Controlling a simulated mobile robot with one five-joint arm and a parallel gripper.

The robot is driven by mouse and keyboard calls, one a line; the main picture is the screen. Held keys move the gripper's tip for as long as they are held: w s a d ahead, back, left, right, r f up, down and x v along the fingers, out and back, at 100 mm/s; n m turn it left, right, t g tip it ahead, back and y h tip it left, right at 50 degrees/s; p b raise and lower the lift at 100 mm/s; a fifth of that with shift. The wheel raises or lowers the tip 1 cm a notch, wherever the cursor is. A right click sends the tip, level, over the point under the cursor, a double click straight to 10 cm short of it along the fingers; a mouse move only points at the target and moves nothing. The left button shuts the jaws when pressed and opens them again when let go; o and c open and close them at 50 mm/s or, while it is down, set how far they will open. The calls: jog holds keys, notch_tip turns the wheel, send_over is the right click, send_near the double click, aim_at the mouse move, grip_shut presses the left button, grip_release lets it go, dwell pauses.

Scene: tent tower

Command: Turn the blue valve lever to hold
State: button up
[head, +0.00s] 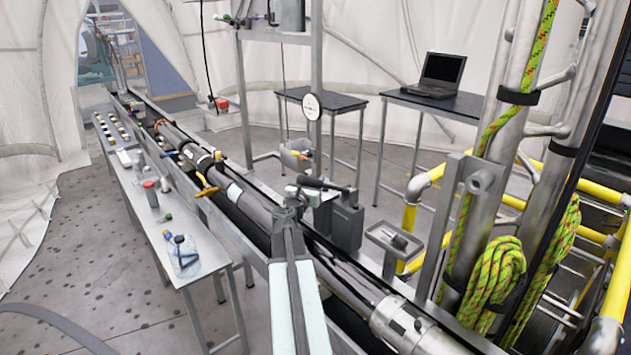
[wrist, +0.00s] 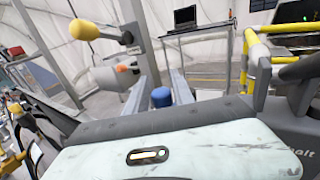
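In the wrist view a short blue cylindrical knob (wrist: 161,97) stands upright just beyond the dark edge of my arm. It looks like the end of the blue lever, but its lower part is hidden. Beside it is a grey rounded valve-like body (wrist: 115,76) with a small orange part. A yellow knob on a grey arm (wrist: 84,29) is above. I cannot make out the blue lever in the head view. There my gripper (head: 318,184) is at the end of my pale arm, over the long pipe trough. Its fingers are too small to read, and contact cannot be told.
A long pipe assembly (head: 232,192) runs in the trough. A side table (head: 160,215) with small items stands left. A laptop (head: 437,75) sits on a black-topped table behind. Yellow railings (head: 410,225) and a rope-hung metal frame (head: 500,180) bound the right.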

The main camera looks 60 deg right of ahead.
jog(key=v, duration=0.7)
jog(key=shift+a, duration=0.3)
